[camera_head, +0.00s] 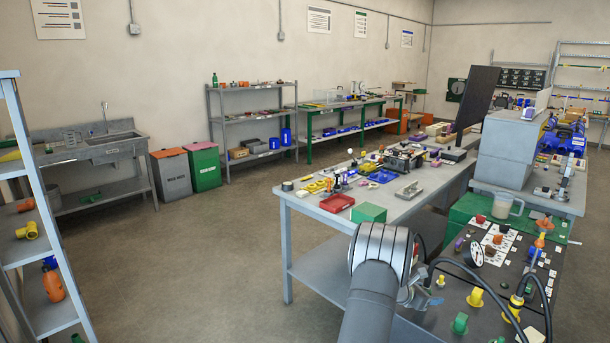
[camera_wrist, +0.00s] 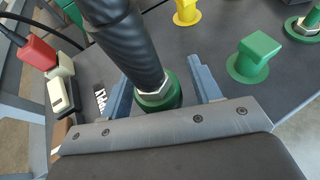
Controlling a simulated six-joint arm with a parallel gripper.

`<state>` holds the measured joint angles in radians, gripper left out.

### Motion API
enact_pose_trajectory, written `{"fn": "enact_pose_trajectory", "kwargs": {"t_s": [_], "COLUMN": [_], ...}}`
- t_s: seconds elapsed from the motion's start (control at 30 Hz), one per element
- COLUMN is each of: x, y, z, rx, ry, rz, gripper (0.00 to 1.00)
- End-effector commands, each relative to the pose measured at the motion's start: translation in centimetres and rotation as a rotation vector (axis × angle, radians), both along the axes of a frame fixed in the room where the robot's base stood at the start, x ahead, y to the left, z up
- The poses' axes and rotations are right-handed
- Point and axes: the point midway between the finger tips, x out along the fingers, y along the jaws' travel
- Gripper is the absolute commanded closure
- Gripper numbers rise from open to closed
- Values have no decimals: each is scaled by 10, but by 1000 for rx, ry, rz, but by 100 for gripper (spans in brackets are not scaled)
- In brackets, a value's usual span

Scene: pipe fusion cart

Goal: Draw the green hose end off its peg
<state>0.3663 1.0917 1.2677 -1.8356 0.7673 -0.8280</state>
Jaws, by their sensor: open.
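The green hose end (camera_wrist: 158,98) shows in the wrist view as a green collar with a pale metal hex nut, under a thick ribbed black sleeve. It stands on the dark cart top; the peg under it is hidden. My gripper (camera_wrist: 163,80) is open, with one blue finger to the left of the hose end and one to the right. A gap shows at the right finger; the left finger is close to the sleeve, and I cannot tell whether it touches. In the head view my wrist covers most of this spot.
A green block-topped fitting (camera_wrist: 256,58) stands right of my gripper, with a yellow one (camera_wrist: 187,12) beyond it. A red connector (camera_wrist: 38,52) and cream blocks (camera_wrist: 60,88) lie to the left. In the head view, black hoses arch over the cart top near a yellow hose end (camera_head: 515,303).

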Motion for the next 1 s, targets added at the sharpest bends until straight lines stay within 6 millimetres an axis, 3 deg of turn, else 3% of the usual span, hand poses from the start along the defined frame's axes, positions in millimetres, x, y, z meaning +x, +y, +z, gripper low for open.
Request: {"fn": "enact_pose_trajectory", "kwargs": {"t_s": [0.03, 0.33, 1.0], "x": [0, 0, 0], "y": [0, 0, 0], "z": [0, 0, 22], "rx": [0, 0, 0], "ry": [0, 0, -2], "rz": [0, 0, -1], "gripper": [43, 100, 100]}}
